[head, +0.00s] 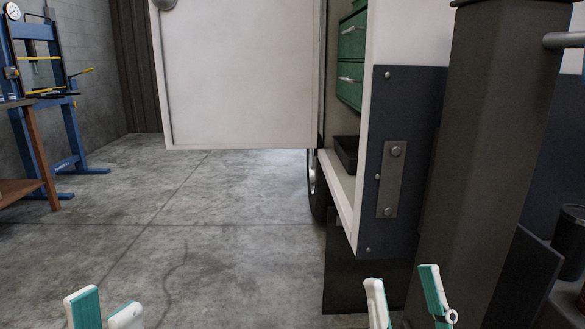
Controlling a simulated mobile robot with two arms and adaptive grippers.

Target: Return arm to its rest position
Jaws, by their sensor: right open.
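My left gripper (104,308) shows at the bottom left, with two white-and-teal fingertips close together. The frame cuts off the rest of it, so I cannot tell how far it is open or whether it holds anything. My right gripper (406,296) shows at the bottom, right of centre. Its two fingers stand apart with nothing visible between them, so it is open. A small pale ring (450,316) shows at the outer side of its right finger; I cannot tell what it belongs to. Both arms are mostly out of view below.
A white vehicle body with an open door panel (240,75), green drawers (350,60) and a wheel (317,185) stands ahead. A dark column (485,150) rises close on the right. A blue press (70,130) and wooden bench (25,190) stand left. The concrete floor (200,240) between is clear.

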